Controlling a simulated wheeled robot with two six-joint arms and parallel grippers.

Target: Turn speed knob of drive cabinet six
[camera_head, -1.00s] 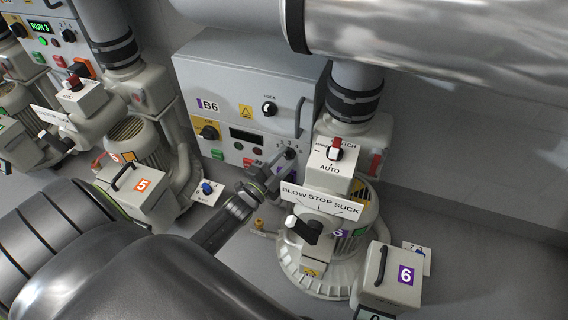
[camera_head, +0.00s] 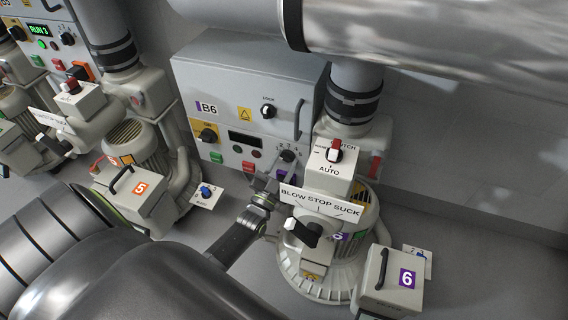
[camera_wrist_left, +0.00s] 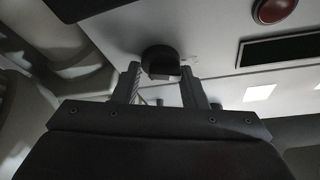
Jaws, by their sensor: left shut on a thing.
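Drive cabinet six is the grey box (camera_head: 247,75) labelled B6. Its dark speed knob (camera_head: 287,156) sits at the lower right of the front panel, below a small numbered scale. My left gripper (camera_head: 276,175) reaches up to this knob from below. In the left wrist view the round black knob (camera_wrist_left: 160,60) lies between the two fingertips, and the gripper (camera_wrist_left: 161,80) is shut on it. The fingers partly hide the knob in the head view. My right gripper is not in view.
A blower (camera_head: 320,270) with a BLOW STOP SUCK plate (camera_head: 320,201) stands close right of my gripper. A box marked 6 (camera_head: 390,282) is at lower right. Blower five's box (camera_head: 130,190) is at left. A large metal pipe (camera_head: 430,35) crosses above.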

